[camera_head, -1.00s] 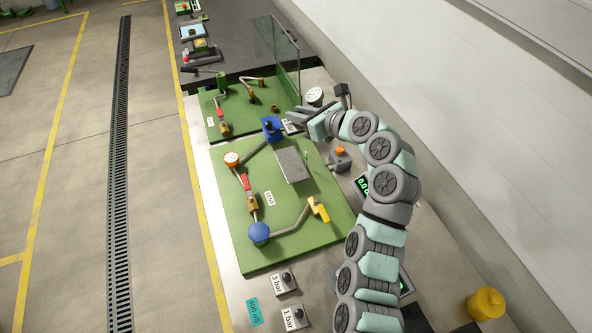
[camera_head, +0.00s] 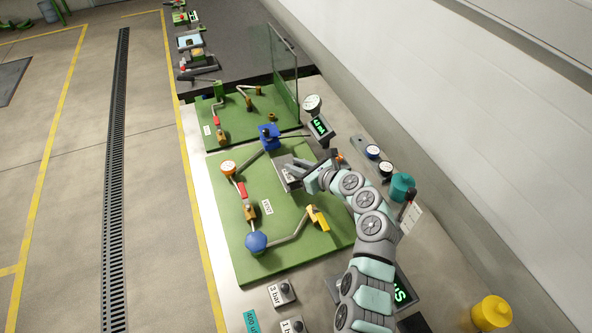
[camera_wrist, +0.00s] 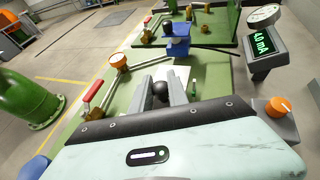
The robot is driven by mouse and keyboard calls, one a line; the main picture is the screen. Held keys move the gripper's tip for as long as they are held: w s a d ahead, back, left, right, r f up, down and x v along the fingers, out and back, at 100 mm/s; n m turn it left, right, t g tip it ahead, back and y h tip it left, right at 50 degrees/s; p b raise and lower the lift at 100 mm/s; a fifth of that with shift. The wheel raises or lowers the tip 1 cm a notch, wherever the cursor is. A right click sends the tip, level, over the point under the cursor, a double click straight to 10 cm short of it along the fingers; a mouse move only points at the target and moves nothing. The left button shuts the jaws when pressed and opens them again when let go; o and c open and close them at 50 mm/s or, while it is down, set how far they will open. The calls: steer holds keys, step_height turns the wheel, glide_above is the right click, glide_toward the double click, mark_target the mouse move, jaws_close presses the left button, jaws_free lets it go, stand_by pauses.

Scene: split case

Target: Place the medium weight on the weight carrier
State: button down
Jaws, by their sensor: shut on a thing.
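My gripper (camera_head: 291,176) is shut over the green board (camera_head: 225,190), beside a flat grey plate (camera_head: 283,162). In the wrist view its fingers (camera_wrist: 162,100) close around a dark round knob (camera_wrist: 160,87). The body under the knob is mostly hidden, and I cannot read a label on it, so whether it is the medium weight is not shown. Weights labelled 3 bar (camera_head: 280,293) and 1 bar (camera_head: 292,326) stand on the bench at the bottom. I cannot pick out the weight carrier for certain.
A blue block (camera_head: 268,138) with a dark top stands beyond the gripper. A display (camera_head: 319,127), an orange knob (camera_wrist: 278,107) and a clear panel (camera_head: 285,75) stand nearby.

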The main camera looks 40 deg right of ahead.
steer(key=shift+f, duration=0.65)
steer(key=shift+f, duration=0.1)
steer(key=c, duration=1.3)
jaws_free()
steer(key=shift+s+r, duration=0.15)
steer(key=shift+r, duration=0.05)
steer(key=p+v, duration=0.1)
steer(key=v, duration=1)
steer(key=shift+s+r, duration=0.15)
steer(key=shift+s, duration=0.15)
